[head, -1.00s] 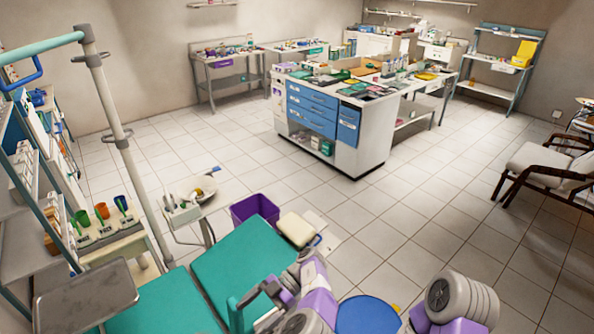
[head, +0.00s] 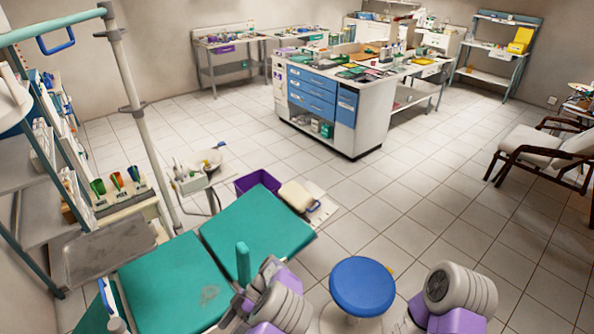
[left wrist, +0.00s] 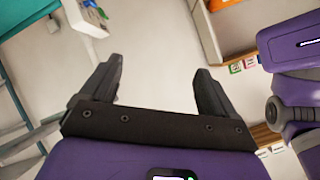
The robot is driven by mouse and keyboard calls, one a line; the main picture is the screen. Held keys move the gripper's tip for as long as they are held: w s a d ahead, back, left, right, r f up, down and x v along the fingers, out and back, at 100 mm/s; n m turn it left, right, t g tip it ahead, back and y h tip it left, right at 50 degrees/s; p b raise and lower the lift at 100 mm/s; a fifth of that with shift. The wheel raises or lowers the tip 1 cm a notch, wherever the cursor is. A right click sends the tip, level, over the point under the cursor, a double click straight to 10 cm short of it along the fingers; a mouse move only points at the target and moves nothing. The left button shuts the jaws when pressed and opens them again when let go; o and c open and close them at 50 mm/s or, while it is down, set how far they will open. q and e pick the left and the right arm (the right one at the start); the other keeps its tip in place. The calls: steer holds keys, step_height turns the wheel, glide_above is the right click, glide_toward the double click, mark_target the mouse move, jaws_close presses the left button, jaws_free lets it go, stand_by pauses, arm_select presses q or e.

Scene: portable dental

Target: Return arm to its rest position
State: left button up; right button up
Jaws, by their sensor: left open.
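My left arm shows at the bottom centre of the head view as grey and purple links, folded close in beside the green chair (head: 258,232). Its gripper is not visible there. In the left wrist view my left gripper (left wrist: 157,80) is open, its two dark fingers wide apart with nothing between them. Beyond the fingers is a pale, plain surface. My right arm shows at the bottom right of the head view, also grey and purple. My right gripper is out of view.
A blue round stool (head: 362,284) stands between my arms. A metal tray (head: 103,254) and a pole (head: 138,115) are at left. A purple bin (head: 258,181) is behind the chair. An island cabinet (head: 318,100) stands farther back. The tiled floor at centre right is open.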

arm_select(q)
steer(key=s+a+f+m+t+h+b, duration=0.1)
steer(key=s+f+m+h+b, duration=0.2)
steer(key=s+f, duration=0.45)
steer(key=s+f+m+t+h+b, duration=0.1)
steer(key=s+f+m+h, duration=0.35)
steer(key=f, duration=0.55)
steer(key=s+d+m+t+h+b, duration=0.3)
steer(key=d+m+t+h, duration=0.2)
steer(key=d+m, duration=0.5)
steer(key=shift+s+d+f+t+b, duration=0.25)
steer(key=shift+s+t+b, duration=0.15)
steer(key=shift+t, duration=0.9)
steer(key=shift+c, duration=0.3)
